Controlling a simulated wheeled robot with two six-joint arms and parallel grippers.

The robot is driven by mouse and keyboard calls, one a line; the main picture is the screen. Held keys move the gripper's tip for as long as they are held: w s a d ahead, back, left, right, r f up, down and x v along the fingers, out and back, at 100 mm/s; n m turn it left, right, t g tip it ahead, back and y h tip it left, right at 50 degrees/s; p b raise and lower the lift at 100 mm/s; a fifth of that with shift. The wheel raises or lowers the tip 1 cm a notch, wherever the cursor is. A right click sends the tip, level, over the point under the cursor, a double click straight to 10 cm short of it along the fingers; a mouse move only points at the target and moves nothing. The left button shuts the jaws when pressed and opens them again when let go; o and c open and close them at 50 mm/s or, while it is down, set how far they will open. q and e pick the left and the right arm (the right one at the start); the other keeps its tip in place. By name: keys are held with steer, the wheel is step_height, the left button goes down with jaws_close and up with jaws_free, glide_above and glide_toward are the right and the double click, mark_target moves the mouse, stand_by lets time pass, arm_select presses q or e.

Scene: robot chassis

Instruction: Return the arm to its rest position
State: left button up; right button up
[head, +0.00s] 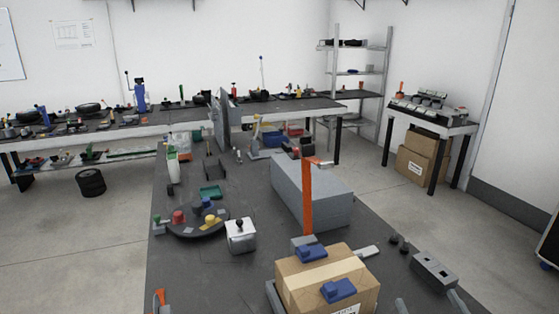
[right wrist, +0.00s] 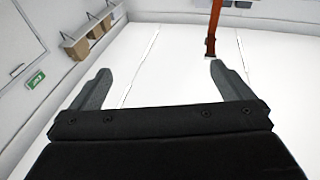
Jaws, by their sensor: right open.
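My right gripper (head: 426,298) shows at the bottom right edge of the head view as two grey fingertips, set apart. In the right wrist view the right gripper (right wrist: 160,72) is open, with its two grey fingers wide apart and nothing between them. Behind them are white surfaces, and no workbench top shows there. My left gripper does not clearly show in the head view.
A cardboard box (head: 327,270) with blue parts on top sits left of my right gripper. A grey connector box (head: 433,271) lies just beyond the fingertips. An orange post (head: 307,197) stands by a long grey block (head: 322,193). The dark bench (head: 215,282) has bare room left of the cardboard box.

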steer(key=s+d+f+m+g+h, duration=0.6)
steer(key=s+d+f+g+h, duration=0.1)
steer(key=s+d+h, duration=0.15)
steer(key=s+a+f+n+g+y, duration=0.2)
steer(key=s+a+f+g, duration=0.25)
steer(key=s, duration=0.45)
steer(key=s+a+f+n+g+y, duration=0.25)
steer(key=s+a+f+g, duration=0.2)
steer(key=s, duration=0.35)
step_height(320, 180, down, 24)
steer(key=d+g, duration=0.1)
steer(key=g, duration=0.1)
steer(key=s+f+g, duration=0.1)
steer(key=s+f, duration=1.4)
steer(key=f, duration=0.1)
steer(key=shift+a+f+y, duration=0.3)
steer(key=shift+a+y, duration=0.1)
steer(key=shift+a, duration=0.05)
